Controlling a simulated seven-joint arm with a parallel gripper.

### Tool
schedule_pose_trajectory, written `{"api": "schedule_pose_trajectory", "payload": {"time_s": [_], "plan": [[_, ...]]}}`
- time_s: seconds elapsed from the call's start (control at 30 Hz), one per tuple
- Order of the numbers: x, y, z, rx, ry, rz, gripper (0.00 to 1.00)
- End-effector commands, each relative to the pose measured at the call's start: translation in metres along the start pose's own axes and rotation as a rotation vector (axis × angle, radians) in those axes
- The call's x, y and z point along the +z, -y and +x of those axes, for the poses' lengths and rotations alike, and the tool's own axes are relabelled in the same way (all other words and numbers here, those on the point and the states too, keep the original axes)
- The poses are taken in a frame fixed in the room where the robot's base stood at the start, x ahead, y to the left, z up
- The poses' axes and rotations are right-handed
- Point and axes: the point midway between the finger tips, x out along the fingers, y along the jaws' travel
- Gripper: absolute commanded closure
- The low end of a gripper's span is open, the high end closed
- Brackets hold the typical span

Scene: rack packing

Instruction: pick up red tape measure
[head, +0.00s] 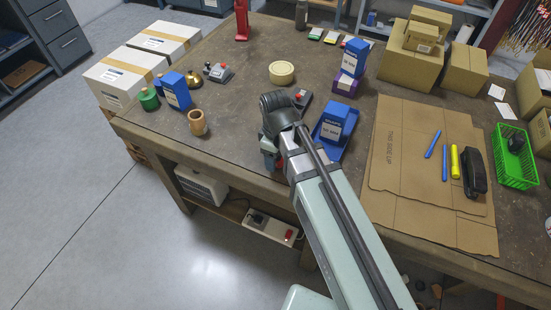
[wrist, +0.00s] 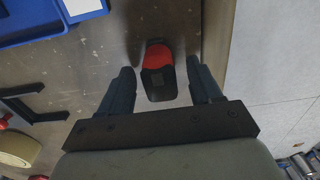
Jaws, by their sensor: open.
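The red tape measure (wrist: 158,54), red with a black lower part, lies on the table near its edge in the wrist view. My gripper (wrist: 160,66) is open, with one finger on each side of the tape measure and visible gaps on both sides. I cannot tell how far above it the fingertips are.
A wooden cup (head: 197,122) stands left. Cardboard sheets (head: 390,150) and a green basket (head: 516,172) lie farther right.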

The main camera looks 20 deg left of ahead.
Motion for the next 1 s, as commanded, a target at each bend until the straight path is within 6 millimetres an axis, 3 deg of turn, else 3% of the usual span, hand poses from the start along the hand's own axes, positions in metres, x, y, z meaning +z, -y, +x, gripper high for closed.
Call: {"api": "schedule_pose_trajectory", "payload": {"time_s": [0.17,0.8,1.0], "plan": [[0.0000,0.0000,-0.0003,0.000,0.000,0.000,0.38],[-0.0001,-0.0002,-0.0007,0.000,0.000,0.000,0.98],[-0.0001,-0.0002,-0.0009,0.000,0.000,0.000,0.98]]}}
